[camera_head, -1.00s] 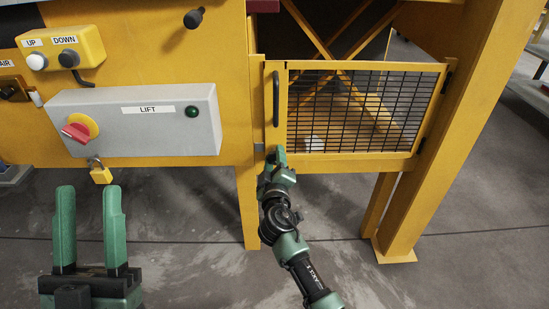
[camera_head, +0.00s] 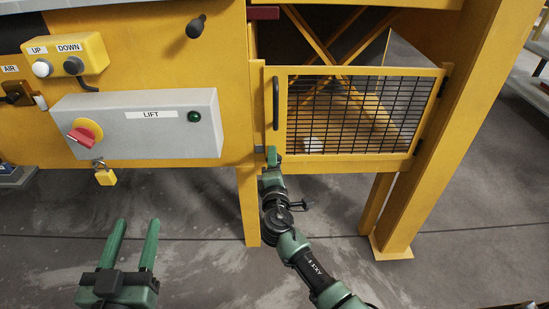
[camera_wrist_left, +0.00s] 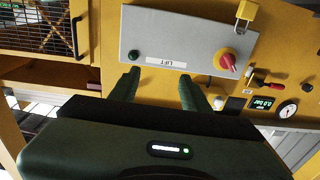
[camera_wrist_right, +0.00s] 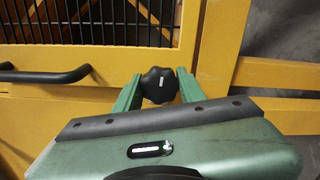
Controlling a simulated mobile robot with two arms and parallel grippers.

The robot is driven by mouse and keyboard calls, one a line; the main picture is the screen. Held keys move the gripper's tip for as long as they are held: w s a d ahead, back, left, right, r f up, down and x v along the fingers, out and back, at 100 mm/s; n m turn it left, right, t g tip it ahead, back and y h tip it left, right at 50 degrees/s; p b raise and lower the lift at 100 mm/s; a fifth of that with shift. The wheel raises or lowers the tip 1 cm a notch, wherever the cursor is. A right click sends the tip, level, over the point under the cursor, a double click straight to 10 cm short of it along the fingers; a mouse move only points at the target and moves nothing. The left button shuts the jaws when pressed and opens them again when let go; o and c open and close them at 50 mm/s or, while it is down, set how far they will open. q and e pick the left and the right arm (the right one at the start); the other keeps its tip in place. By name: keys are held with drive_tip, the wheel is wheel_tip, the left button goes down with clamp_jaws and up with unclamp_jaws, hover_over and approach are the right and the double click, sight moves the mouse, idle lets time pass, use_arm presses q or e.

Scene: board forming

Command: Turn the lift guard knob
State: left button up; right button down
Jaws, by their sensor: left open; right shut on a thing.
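The lift guard (camera_head: 350,155) is a yellow-framed black mesh door at the right of the machine, standing closed in the head view. Its knob (camera_wrist_right: 160,90) is a black lobed knob with a white mark, seen in the right wrist view at the frame's edge. My right gripper (camera_wrist_right: 158,78) is shut on this knob, one finger on each side. In the head view my right gripper (camera_head: 271,155) hides the knob at the guard's lower left corner. My left gripper (camera_head: 137,226) is open and empty, below and in front of the grey LIFT box (camera_head: 165,140).
The LIFT box carries a red rotary switch (camera_head: 81,138) and a green button (camera_head: 194,116). A yellow padlock (camera_head: 105,176) hangs below it. A yellow UP/DOWN box (camera_head: 66,52) sits at the upper left. A black handle (camera_head: 276,103) is on the guard's left side.

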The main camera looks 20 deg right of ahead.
use_arm(q)
drive_tip(key=shift+s+a+f+g+y, duration=0.15)
drive_tip(key=shift+f+g, duration=0.2)
drive_tip(key=shift+f, duration=0.35)
drive_tip(key=shift+w+a+f+g+y, duration=0.15)
drive_tip(key=shift+f+g, duration=0.2)
drive_tip(key=shift+f, duration=0.3)
use_arm(e)
drive_tip(key=shift+n, duration=0.6)
use_arm(q)
drive_tip(key=shift+s, duration=0.1)
use_arm(e)
drive_tip(key=c, duration=0.9)
unclamp_jaws()
drive_tip(key=shift+o, duration=0.2)
drive_tip(key=shift+s, duration=0.2)
use_arm(q)
wheel_tip(320, 180, down, 6)
drive_tip(key=s+a+g+y+p, duration=0.1)
drive_tip(key=s+g, duration=0.1)
drive_tip(key=g, duration=0.1)
drive_tip(key=shift+r+p, duration=0.2)
drive_tip(key=shift+p, duration=0.1)
use_arm(e)
drive_tip(key=v, duration=0.7)
drive_tip(key=shift+s, duration=0.2)
use_arm(q)
drive_tip(key=shift+a, duration=0.1)
use_arm(e)
drive_tip(key=shift+s, duration=0.1)
